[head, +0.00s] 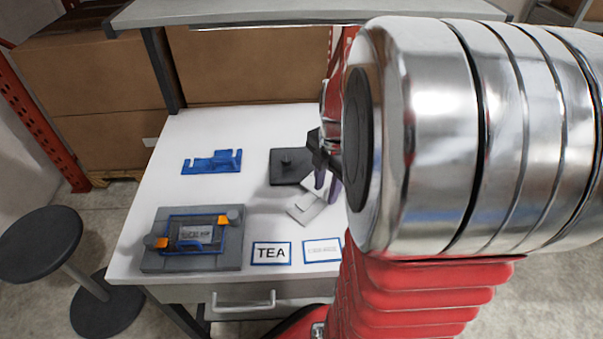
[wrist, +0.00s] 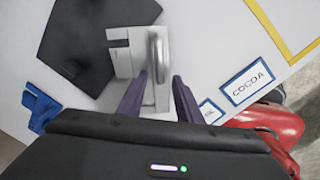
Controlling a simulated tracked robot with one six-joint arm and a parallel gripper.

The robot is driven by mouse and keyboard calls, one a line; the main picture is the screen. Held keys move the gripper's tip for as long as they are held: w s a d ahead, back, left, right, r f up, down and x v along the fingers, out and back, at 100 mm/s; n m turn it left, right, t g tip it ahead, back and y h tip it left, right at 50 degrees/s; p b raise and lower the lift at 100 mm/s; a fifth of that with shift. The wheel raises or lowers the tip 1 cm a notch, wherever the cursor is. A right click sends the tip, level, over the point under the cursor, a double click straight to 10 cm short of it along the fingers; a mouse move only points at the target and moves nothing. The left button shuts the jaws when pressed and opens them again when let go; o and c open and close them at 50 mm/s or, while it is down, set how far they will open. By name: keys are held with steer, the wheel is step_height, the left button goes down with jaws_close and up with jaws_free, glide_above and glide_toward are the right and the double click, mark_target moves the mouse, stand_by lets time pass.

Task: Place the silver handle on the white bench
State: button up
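The silver handle (wrist: 157,52) is a shiny bar with a pale grey plate or block (wrist: 122,58) beside and under it. In the wrist view it lies ahead of and partly between the purple fingers of my gripper (wrist: 159,78). The fingers are apart, with gaps on both sides of the bar; whether either touches it I cannot tell. In the head view my gripper (head: 327,190) points down over pale flat pieces (head: 304,208) on the white bench (head: 235,130). My arm hides the bench's right part there.
A dark square plate with a knob (head: 288,166) lies beside my gripper. A blue bracket (head: 212,162) and a grey fixture with orange clips (head: 195,238) are farther left. TEA (head: 271,253) and COCOA (wrist: 247,84) labels lie on the bench. A shelf (head: 300,10) overhangs the back.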

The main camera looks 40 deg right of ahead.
steer(key=shift+c, duration=0.5)
jaws_close()
stand_by(0.3)
